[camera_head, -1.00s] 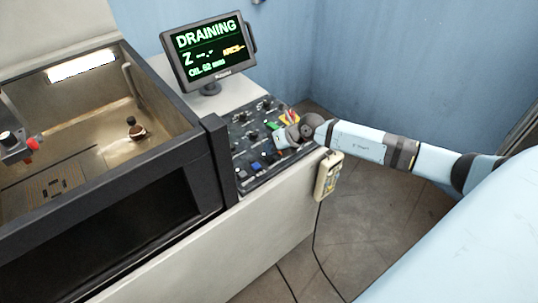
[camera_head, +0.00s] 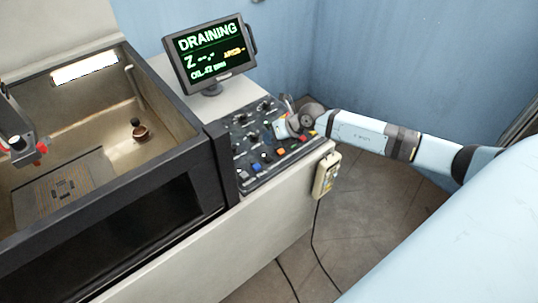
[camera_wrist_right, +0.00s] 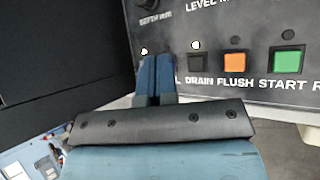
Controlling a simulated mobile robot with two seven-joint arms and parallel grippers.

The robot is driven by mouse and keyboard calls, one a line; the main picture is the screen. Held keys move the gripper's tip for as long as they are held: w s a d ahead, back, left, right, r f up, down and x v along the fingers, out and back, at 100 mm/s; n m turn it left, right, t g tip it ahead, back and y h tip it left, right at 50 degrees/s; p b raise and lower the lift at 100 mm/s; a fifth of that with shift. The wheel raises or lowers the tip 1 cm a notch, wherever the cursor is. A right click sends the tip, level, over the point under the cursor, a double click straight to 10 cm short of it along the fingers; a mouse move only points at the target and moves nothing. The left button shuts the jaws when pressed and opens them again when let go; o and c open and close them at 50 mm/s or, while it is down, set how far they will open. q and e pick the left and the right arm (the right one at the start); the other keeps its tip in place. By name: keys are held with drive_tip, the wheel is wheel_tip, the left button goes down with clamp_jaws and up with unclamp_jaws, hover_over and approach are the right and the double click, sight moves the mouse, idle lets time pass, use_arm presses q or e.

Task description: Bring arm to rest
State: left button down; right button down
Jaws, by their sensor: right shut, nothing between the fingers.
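My right arm (camera_head: 360,135) reaches in from the right over the control panel (camera_head: 243,178). My right gripper (camera_head: 280,128) is over the panel, small and partly hidden by its own wrist. In the right wrist view the blue fingers (camera_wrist_right: 154,78) are together with nothing between them, in front of the button row. The DRAIN button (camera_wrist_right: 197,62), the orange FLUSH button (camera_wrist_right: 235,62) and the green START button (camera_wrist_right: 288,61) show to their right. Whether the fingertips touch the panel I cannot tell. My left gripper is not in view.
The monitor (camera_head: 210,53) behind the panel reads DRAINING. An open machine tank (camera_head: 165,115) with a dark plate and a small round-knobbed part (camera_head: 139,131) lies left. A pendant (camera_head: 326,176) hangs at the panel's right end, its cable running down.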

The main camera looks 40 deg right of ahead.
drive_tip(key=shift+f, duration=0.1)
idle(0.5)
